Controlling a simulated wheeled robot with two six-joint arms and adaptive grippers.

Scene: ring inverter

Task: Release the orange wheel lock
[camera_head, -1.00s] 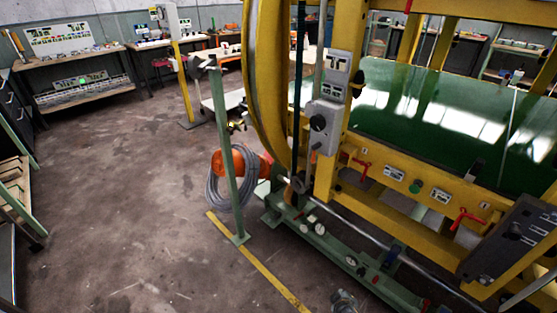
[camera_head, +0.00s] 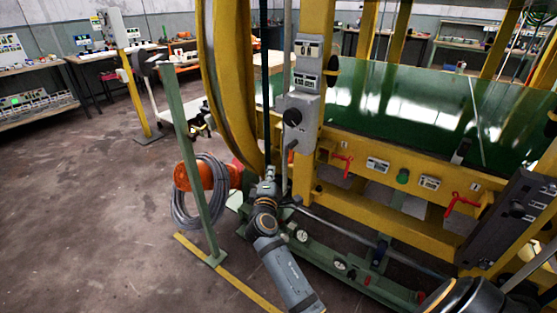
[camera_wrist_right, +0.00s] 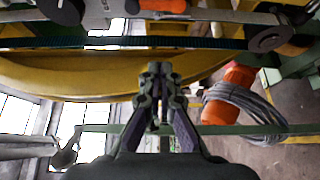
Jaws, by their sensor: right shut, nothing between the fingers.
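The big yellow wheel (camera_head: 222,100) stands left of the machine's frame; its rim also crosses the wrist view (camera_wrist_right: 60,78). My right gripper (camera_head: 268,178) is by the lower end of this rim, below the grey control box (camera_head: 299,122). Its fingers (camera_wrist_right: 158,72) are shut and empty in the wrist view, with the rim behind them. An orange handle-like part (camera_wrist_right: 163,5) is at the top edge of that view, apart from the fingertips. I cannot tell for sure whether it is the wheel lock. My left gripper is out of view.
A green post (camera_head: 186,150) and a large orange part with a grey cable coil (camera_head: 205,208) stand left of my gripper. A green base rail with gauges (camera_head: 335,262) runs along the floor.

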